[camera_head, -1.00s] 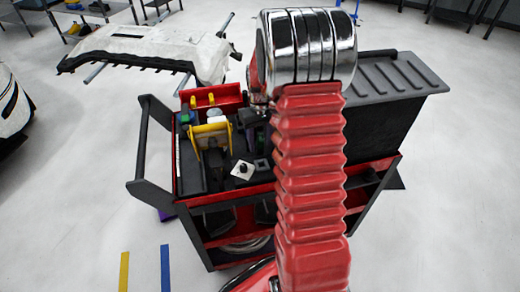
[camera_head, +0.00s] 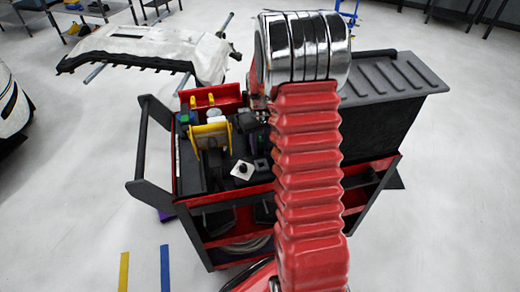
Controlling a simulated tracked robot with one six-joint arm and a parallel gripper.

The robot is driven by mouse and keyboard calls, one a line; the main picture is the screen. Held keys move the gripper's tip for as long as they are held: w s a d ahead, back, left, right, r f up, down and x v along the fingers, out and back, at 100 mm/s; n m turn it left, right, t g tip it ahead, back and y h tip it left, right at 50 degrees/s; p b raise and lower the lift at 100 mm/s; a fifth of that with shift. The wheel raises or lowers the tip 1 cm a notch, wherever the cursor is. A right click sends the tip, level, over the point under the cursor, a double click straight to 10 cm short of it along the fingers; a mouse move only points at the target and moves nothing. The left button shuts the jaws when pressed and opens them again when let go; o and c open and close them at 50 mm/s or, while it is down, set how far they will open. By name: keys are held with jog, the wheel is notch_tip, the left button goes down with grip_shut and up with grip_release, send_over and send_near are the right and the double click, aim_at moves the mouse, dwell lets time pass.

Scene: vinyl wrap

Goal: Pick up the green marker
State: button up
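I cannot make out a green marker for certain. A small green and blue item (camera_head: 184,118) sits at the back left of the cart's top tray, too small to identify. My red-sleeved arm reaches over the cart and covers part of its top. A dark part at the arm's far end, likely my gripper (camera_head: 262,116), shows just left of the arm above the tray. Its fingers are too small and too hidden to tell whether they are open or shut, or whether they hold anything.
The red and black tool cart (camera_head: 232,192) holds a yellow holder (camera_head: 210,134), a red bin (camera_head: 225,98) and a white square piece (camera_head: 242,170). A ribbed black lid (camera_head: 395,80) is at right. A white panel on a stand (camera_head: 150,48) stands behind.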

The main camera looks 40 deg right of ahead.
grip_shut()
jog(key=shift+w+a+r, duration=0.15)
jog(key=shift+a+r, duration=0.05)
jog(key=shift+r, duration=0.3)
notch_tip(320, 180, up, 10)
jog(key=shift+r, duration=0.15)
jog(key=w+a, duration=0.4)
jog(key=a, duration=0.5)
jog(key=w+a, duration=0.4)
jog(key=a, duration=0.4)
jog(key=shift+w+a, duration=0.2)
jog(key=shift+a, duration=0.15)
jog(key=shift+r, duration=0.1)
